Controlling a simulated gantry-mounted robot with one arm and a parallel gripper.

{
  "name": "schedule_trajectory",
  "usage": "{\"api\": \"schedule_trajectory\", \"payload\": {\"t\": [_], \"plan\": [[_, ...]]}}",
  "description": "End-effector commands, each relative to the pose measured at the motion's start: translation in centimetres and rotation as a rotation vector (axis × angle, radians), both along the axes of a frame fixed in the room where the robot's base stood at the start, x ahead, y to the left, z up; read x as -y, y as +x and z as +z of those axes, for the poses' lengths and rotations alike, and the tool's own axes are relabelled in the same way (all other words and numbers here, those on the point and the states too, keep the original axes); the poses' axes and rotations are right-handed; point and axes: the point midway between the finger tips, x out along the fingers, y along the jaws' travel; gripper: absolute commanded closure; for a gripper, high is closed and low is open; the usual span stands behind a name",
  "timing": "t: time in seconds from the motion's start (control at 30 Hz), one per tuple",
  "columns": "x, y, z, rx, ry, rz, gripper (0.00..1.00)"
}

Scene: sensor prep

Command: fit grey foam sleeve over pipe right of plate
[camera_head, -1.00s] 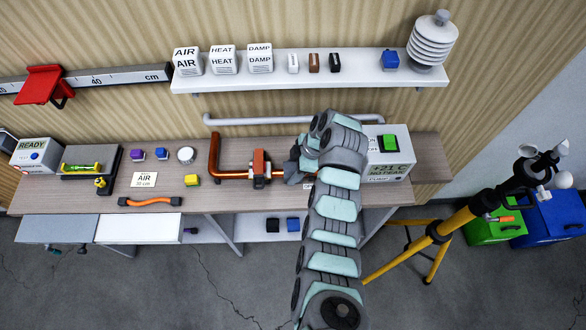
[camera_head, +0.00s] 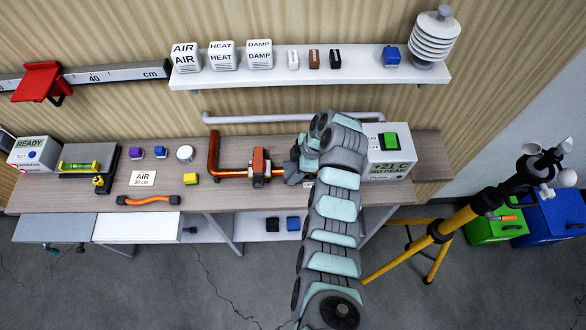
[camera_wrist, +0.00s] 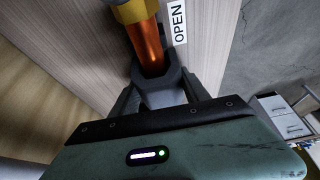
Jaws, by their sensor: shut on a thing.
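A copper pipe (camera_head: 213,156) bends up at its left end and runs right along the bench through an upright orange-red plate (camera_head: 258,163). In the wrist view the pipe (camera_wrist: 148,45) comes out of a brass-coloured fitting (camera_wrist: 133,10) and runs to my gripper (camera_wrist: 160,88). My gripper is shut on the dark grey foam sleeve (camera_wrist: 160,97), which sits at the pipe between the fingers. The pipe appears to enter the sleeve's opening; how far around it the sleeve reaches, I cannot tell. In the head view my arm hides most of the gripper (camera_head: 292,172) and sleeve, right of the plate.
A white box with a green button (camera_head: 390,140) stands right of my arm. An OPEN label (camera_wrist: 178,23) lies beside the pipe. Small blocks, an AIR card (camera_head: 142,178) and an orange tube (camera_head: 149,200) lie left. A yellow tripod (camera_head: 440,235) stands at the right.

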Motion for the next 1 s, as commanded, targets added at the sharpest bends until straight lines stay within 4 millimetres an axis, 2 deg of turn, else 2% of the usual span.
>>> {"api": "schedule_trajectory", "payload": {"t": [0.07, 0.1, 0.4, 0.57, 0.8, 1.0], "plan": [[0.00, 0.00, 0.00, 0.000, 0.000, 0.000, 0.90], [0.00, 0.00, 0.00, 0.000, 0.000, 0.000, 0.44], [0.00, 0.00, 0.01, 0.000, 0.000, 0.000, 0.21], [0.00, 0.00, 0.01, 0.000, 0.000, 0.000, 0.21], [0.00, 0.00, 0.01, 0.000, 0.000, 0.000, 0.01], [0.00, 0.00, 0.01, 0.000, 0.000, 0.000, 0.00]]}}
